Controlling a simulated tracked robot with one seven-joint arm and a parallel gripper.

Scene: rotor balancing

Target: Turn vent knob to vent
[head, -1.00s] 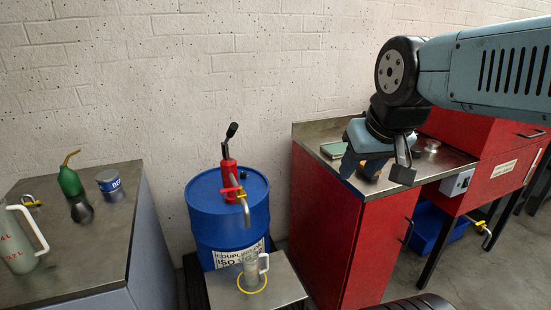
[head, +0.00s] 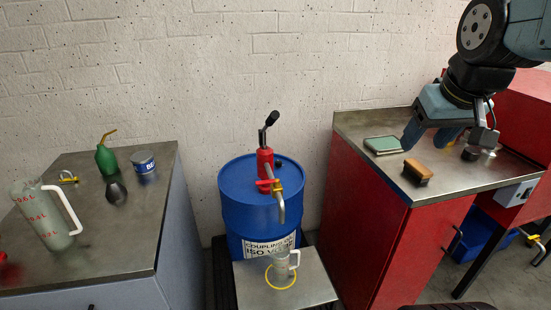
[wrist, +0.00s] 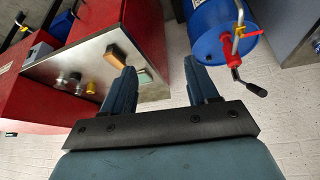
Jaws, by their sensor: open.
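A blue drum (head: 235,190) stands in the middle of the head view, with a red hand pump (head: 265,163) on its lid. A small dark cap (head: 278,163) sits on the lid behind the pump; it may be the vent knob, but its setting is too small to read. My gripper (head: 430,143) is open and empty over the red bench, right of the drum and apart from it. In the wrist view, the open jaws (wrist: 160,68) have nothing between them, and the drum (wrist: 212,38) shows to their upper right, partly cut off.
The red bench (head: 398,182) carries a green-topped block (head: 382,145), a brush (head: 417,173) and metal pieces. A metal stand (head: 310,290) with a mug (head: 280,262) is before the drum. The left bench (head: 110,235) holds a jug (head: 45,215), oiler and can.

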